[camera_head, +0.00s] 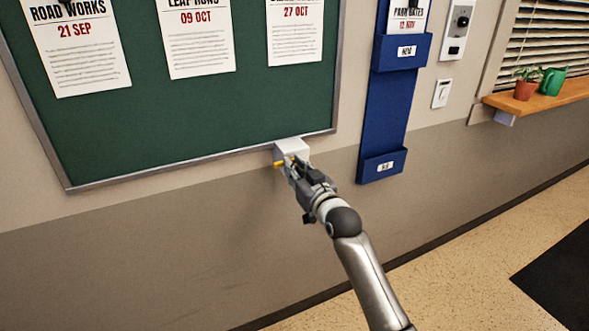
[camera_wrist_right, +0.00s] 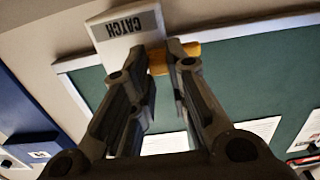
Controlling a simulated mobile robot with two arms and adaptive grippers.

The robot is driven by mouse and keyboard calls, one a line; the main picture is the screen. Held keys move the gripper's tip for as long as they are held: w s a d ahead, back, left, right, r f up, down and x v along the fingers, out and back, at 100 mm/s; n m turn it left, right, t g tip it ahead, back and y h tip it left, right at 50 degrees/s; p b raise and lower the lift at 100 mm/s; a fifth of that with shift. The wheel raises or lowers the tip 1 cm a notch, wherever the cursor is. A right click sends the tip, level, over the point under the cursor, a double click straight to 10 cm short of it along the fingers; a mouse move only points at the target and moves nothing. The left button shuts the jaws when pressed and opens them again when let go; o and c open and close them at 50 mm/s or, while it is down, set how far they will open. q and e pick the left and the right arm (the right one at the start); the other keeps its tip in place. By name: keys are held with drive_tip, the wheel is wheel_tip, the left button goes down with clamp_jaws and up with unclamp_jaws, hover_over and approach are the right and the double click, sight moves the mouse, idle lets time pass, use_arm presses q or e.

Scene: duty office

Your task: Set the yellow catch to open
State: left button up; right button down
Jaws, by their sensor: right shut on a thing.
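The yellow catch (camera_head: 279,164) sticks out of a small white box (camera_head: 292,148) at the lower edge of the green notice board. In the right wrist view the box (camera_wrist_right: 107,35) carries a grey label reading CATCH, seen upside down, and the yellow catch (camera_wrist_right: 190,50) passes between my fingers and shows past one of them. My right gripper (camera_head: 290,166) is shut on the yellow catch; it also shows in the right wrist view (camera_wrist_right: 160,60). The fingers hide part of the catch. My left gripper is not in view.
The green notice board (camera_head: 200,110) with several papers fills the upper left. A blue wall holder (camera_head: 385,115) hangs to the right, near a white switch (camera_head: 441,93). A wooden shelf (camera_head: 545,98) holds a potted plant and a green watering can. The wall below the board is clear.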

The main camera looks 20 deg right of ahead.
drive_tip(key=d, duration=0.3)
drive_tip(key=shift+d, duration=0.15)
drive_tip(key=shift+r, duration=0.1)
drive_tip(key=c, duration=1.7)
unclamp_jaws()
drive_tip(key=shift+c, duration=0.2)
drive_tip(key=o, duration=0.4)
drive_tip(key=shift+d, duration=0.2)
drive_tip(key=shift+c, duration=0.2)
drive_tip(key=shift+s+a, duration=0.1)
drive_tip(key=shift+a, duration=0.05)
drive_tip(key=s, duration=1.1)
drive_tip(key=shift+s, duration=0.4)
drive_tip(key=shift+f, duration=0.2)
